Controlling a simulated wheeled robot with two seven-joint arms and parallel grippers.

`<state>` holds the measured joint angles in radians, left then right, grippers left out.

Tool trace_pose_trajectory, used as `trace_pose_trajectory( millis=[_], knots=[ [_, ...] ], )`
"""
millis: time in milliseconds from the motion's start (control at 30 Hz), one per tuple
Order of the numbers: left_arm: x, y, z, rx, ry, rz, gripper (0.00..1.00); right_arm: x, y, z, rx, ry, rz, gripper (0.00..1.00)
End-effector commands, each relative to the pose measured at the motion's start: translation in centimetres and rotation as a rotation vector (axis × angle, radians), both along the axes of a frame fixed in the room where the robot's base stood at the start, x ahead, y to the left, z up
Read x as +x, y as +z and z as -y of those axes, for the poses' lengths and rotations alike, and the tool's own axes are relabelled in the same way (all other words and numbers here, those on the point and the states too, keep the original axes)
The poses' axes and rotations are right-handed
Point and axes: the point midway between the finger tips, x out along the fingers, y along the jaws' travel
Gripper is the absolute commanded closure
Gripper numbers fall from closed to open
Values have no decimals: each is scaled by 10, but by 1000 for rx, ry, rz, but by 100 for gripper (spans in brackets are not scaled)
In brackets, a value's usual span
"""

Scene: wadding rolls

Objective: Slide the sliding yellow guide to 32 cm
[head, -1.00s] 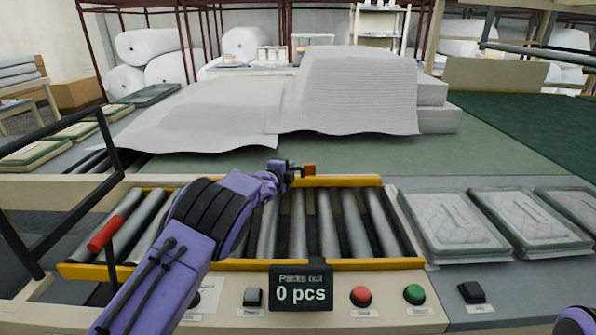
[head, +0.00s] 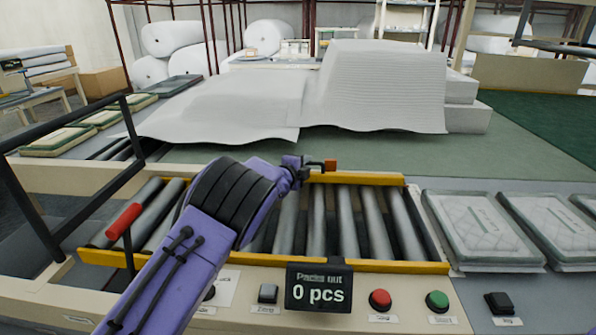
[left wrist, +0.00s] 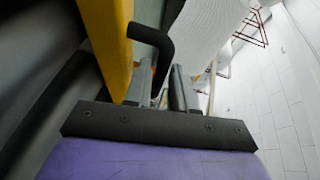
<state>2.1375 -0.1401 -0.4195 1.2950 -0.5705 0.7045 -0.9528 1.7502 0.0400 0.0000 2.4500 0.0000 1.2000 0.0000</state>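The far yellow guide bar (head: 375,179) lies along the back of the roller bed; a second yellow bar (head: 400,267) runs along the front. I cannot tell from looks alone which one slides. My left gripper (head: 306,168) is at the far bar, beside a small orange piece (head: 330,165). In the left wrist view a yellow bar (left wrist: 110,35) carries a bent black handle (left wrist: 155,38). Its end reaches down between the fingers of my left gripper (left wrist: 163,85). The fingers stand apart; contact with the handle is unclear. No centimetre scale is readable. My right gripper is out of view.
Metal rollers (head: 318,225) fill the bed, with one red sleeve (head: 124,220) at left. A display (head: 319,288) reads "0 pcs". Red (head: 380,300) and green (head: 437,301) buttons sit on the front panel. White wadding (head: 375,90) lies behind; packed trays (head: 480,228) lie right.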

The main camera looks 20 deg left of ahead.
Motion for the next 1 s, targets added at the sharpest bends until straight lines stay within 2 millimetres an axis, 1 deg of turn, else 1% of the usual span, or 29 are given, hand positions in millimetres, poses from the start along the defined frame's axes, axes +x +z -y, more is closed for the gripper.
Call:
trace_pose_trajectory(
  millis=[33, 200, 300, 367, 500, 1000],
  knots=[
    [-11, 0, -1, 1, 1, 0, 76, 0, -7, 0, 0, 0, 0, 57],
    [-44, 6, -3, 0, 2, 1, 76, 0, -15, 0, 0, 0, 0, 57],
    [-58, 9, -4, 0, 2, 0, 76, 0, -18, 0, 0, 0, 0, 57],
    [-63, 10, -5, 0, 1, 1, 76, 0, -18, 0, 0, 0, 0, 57],
    [-67, 11, -5, 0, 1, 0, 76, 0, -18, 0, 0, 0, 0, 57],
    [-66, 11, -5, -1, 1, 0, 76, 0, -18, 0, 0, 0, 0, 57]
  ],
)
